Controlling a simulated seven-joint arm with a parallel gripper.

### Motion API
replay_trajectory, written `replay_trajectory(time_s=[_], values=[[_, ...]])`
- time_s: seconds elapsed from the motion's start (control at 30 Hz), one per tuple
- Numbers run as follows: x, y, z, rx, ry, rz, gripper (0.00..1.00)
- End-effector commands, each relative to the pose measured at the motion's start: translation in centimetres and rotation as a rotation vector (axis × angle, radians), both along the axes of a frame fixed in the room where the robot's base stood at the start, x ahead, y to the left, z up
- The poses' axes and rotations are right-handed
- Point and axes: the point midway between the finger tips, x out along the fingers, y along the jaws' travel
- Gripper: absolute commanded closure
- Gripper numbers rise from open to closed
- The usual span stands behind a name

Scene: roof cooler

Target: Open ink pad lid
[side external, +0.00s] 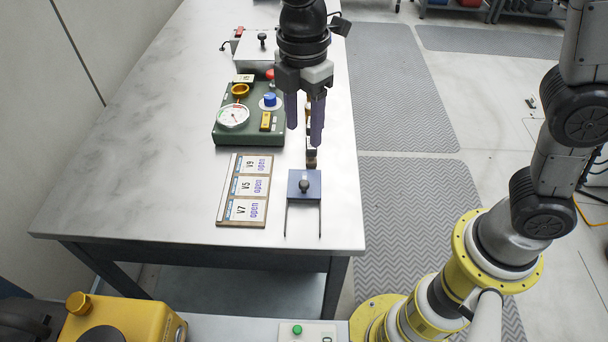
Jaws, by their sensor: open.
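A small blue box (306,184) with a dark round knob on top sits near the right side of the white table, and looks like the ink pad. Two thin dark rails run from it toward the table's near edge. Its blue top sits at the far end of the rails. My gripper (304,138) hangs above the table, pointing down, with its two purple fingers apart and nothing seen between them. In the picture it is above and behind the box, apart from the knob. The fingers partly hide small dark and brown objects, perhaps stamps, behind the box.
A board with three labelled cards (245,190) lies left of the box. A green panel (222,132) with a gauge and knobs stands behind it. A grey box with a black knob (262,38) is farther back. The table's left side is clear.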

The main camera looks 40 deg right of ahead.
Motion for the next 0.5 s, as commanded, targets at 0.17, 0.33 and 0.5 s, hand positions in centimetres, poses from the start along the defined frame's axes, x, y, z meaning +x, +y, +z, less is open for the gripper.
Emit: replay_trajectory(time_s=[0.17,0.33,0.5], values=[[-0.2,0.0,-1.7,-0.001,0.003,0.002,0.44],[-0.2,0.0,-4.9,-0.002,0.005,0.001,0.44],[-0.2,0.0,-8.2,-0.001,0.003,0.001,0.44]])
